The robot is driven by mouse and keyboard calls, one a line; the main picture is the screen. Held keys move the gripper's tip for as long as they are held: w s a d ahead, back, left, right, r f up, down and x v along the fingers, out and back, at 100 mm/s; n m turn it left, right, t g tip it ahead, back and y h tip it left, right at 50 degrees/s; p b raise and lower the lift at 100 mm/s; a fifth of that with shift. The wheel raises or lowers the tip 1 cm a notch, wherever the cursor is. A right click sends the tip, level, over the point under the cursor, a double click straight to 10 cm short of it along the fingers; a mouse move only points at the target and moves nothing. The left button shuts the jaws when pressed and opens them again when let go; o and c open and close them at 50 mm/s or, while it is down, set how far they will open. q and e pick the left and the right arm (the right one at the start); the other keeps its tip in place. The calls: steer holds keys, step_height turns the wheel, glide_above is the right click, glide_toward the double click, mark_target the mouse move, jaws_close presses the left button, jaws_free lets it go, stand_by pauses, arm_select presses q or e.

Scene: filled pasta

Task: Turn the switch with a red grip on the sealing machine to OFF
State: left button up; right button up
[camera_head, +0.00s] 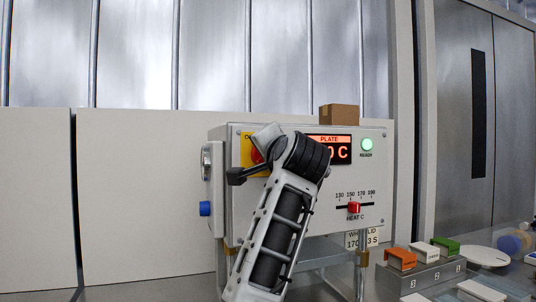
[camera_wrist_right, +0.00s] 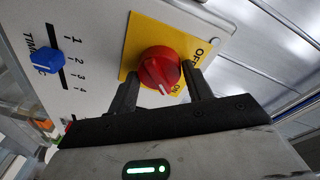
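The sealing machine (camera_head: 350,185) is a pale grey box in the middle of the head view. Its switch with the red grip (camera_head: 256,156) sits on a yellow plate, mostly hidden there behind my right arm. In the right wrist view the red switch (camera_wrist_right: 159,68) shows clearly, with OFF and ON printed beside it. Its white mark points down, towards ON. My right gripper (camera_wrist_right: 160,82) has its two black fingers apart, one on each side of the red grip; contact is unclear. It also shows at the switch in the head view (camera_head: 250,163). My left gripper is out of view.
A blue timer knob (camera_wrist_right: 47,62) is near the switch. A red heat slider (camera_head: 353,208) and lit green lamp (camera_head: 367,144) are on the machine's right. A brown box (camera_head: 339,114) is on top. Coloured blocks (camera_head: 400,258) stand at lower right.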

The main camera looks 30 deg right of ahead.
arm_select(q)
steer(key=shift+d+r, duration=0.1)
arm_select(e)
steer(key=c, duration=0.4)
steer(key=shift+n, duration=0.4)
arm_select(q)
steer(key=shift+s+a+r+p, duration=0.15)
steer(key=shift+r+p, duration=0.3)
steer(key=shift+p, duration=0.5)
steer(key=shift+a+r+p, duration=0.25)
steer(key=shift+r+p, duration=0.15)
steer(key=shift+p, duration=0.6)
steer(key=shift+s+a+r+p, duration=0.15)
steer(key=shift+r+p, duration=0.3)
steer(key=shift+p, duration=0.5)
arm_select(e)
steer(key=shift+a+f+n+t+y, duration=0.1)
steer(key=shift+n+t+y, duration=0.3)
steer(key=shift+n, duration=4.2)
steer(key=shift+n+t+y, duration=0.4)
steer(key=shift+n, duration=4.2)
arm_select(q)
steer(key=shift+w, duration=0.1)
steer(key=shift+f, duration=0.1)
arm_select(e)
steer(key=o, duration=1)
steer(key=shift+c, duration=0.2)
